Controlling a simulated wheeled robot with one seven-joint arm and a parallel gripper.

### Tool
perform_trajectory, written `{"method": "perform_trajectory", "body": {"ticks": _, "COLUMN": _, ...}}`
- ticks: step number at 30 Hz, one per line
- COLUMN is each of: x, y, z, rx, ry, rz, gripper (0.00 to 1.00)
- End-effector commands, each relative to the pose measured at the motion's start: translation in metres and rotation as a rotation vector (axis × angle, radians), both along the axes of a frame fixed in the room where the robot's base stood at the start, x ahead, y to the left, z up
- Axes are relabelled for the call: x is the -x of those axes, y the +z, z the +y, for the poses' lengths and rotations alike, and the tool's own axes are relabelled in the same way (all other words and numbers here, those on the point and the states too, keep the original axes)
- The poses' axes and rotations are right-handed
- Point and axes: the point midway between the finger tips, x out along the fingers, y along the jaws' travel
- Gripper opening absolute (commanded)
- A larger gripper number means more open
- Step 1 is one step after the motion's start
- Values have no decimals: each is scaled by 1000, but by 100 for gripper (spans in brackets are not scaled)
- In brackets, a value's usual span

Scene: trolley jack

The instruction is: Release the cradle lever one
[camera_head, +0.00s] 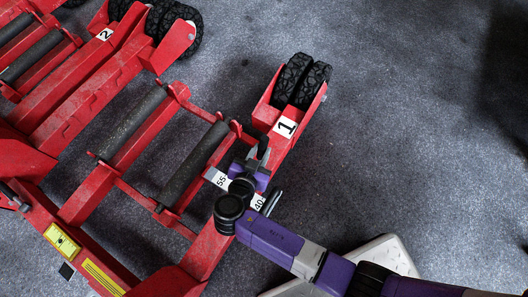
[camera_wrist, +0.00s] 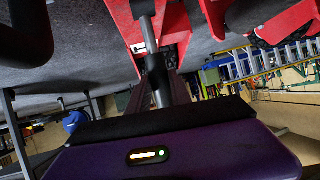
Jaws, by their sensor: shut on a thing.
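The red trolley jack marked 1 (camera_head: 286,127) lies on the grey floor in the head view, with two black wheels at its far end. My gripper (camera_head: 261,150) is over its red arm, beside the dark rollers. In the wrist view a lever (camera_wrist: 157,80), a grey rod with a black sleeve, runs down the middle towards my purple gripper body. My gripper is shut on this lever. In the head view the lever is mostly hidden by my gripper and wrist, and the exact contact with the jaws is hard to see.
A second red arm marked 2 (camera_head: 105,33) lies at the upper left. Two dark rollers (camera_head: 193,163) sit close on the left. White labels with numbers (camera_head: 221,181) lie beside my wrist. A yellow ladder (camera_wrist: 265,62) shows in the wrist view.

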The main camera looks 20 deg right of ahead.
Motion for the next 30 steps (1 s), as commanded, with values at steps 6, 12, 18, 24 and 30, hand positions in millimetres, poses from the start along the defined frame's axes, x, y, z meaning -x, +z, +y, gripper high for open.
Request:
{"method": "perform_trajectory", "body": {"ticks": 6, "x": 5, "y": -5, "z": 8, "rx": 71, "ry": 2, "rz": -50, "gripper": 0}}
{"method": "perform_trajectory", "body": {"ticks": 12, "x": 7, "y": -2, "z": 10, "rx": 103, "ry": 0, "rz": -72, "gripper": 0}}
{"method": "perform_trajectory", "body": {"ticks": 18, "x": 8, "y": 0, "z": 11, "rx": 110, "ry": 1, "rz": -77, "gripper": 0}}
{"method": "perform_trajectory", "body": {"ticks": 24, "x": 9, "y": 0, "z": 11, "rx": 112, "ry": 2, "rz": -75, "gripper": 0}}
{"method": "perform_trajectory", "body": {"ticks": 30, "x": 9, "y": 0, "z": 11, "rx": 111, "ry": 1, "rz": -76, "gripper": 47}}
